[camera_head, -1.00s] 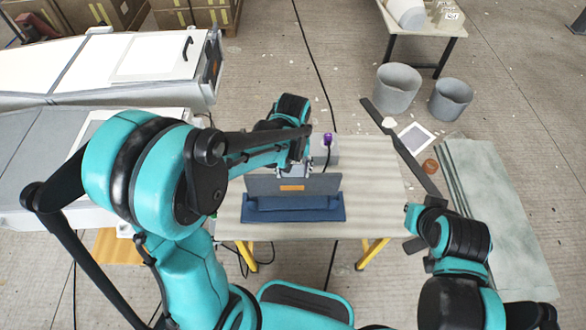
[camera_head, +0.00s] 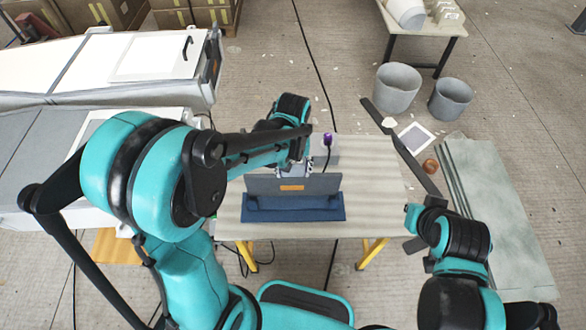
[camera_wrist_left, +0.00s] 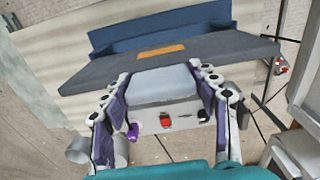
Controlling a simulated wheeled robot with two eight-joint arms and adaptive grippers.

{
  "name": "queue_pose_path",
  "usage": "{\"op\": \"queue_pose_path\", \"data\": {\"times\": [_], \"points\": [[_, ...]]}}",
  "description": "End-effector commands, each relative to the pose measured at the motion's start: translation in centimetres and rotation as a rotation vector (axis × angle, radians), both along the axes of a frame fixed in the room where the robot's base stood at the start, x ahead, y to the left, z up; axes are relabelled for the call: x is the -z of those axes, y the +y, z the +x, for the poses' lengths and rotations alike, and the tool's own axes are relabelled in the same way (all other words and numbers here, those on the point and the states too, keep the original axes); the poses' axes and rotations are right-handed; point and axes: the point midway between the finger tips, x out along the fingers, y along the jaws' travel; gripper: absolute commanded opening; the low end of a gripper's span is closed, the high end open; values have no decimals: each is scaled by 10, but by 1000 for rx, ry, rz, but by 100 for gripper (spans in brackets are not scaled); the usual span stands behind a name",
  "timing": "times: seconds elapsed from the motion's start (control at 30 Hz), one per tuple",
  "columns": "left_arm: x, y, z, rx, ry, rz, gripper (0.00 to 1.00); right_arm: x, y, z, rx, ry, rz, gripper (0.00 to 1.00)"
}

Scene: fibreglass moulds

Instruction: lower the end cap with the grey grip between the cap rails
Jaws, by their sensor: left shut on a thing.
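The end cap is a dark grey panel (camera_head: 262,185) with an orange label, held level above the workbench. In the left wrist view the cap (camera_wrist_left: 220,50) spans the picture, and its pale grey grip (camera_wrist_left: 160,84) lies between my finger pads. My left gripper (camera_head: 294,172) is shut on this grip; it also shows in the left wrist view (camera_wrist_left: 163,95). The blue cap rails (camera_head: 293,213) are at the bench's near edge, and show behind the cap in the left wrist view (camera_wrist_left: 135,37). The cap hides part of them. I cannot tell whether its lower edge is between them.
The workbench (camera_head: 375,185) is clear to the right of the rails. A grey box with a purple knob (camera_head: 327,138) stands behind the cap. Grey bins (camera_head: 397,88) and stacked pale sheets (camera_head: 500,215) are on the floor at right. My right arm is at lower right.

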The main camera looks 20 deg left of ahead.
Motion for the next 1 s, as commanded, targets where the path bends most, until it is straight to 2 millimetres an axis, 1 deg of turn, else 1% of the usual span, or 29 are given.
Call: {"op": "queue_pose_path", "data": {"times": [0.53, 1.0], "points": [[0, 0, 0, 0, 0, 0, 0, 1, 0, 0, 0, 0, 0, 0], [11, 0, 0, 0, 0, 0, 0, 11, 0, 0, 0, 0, 0, 0]]}}
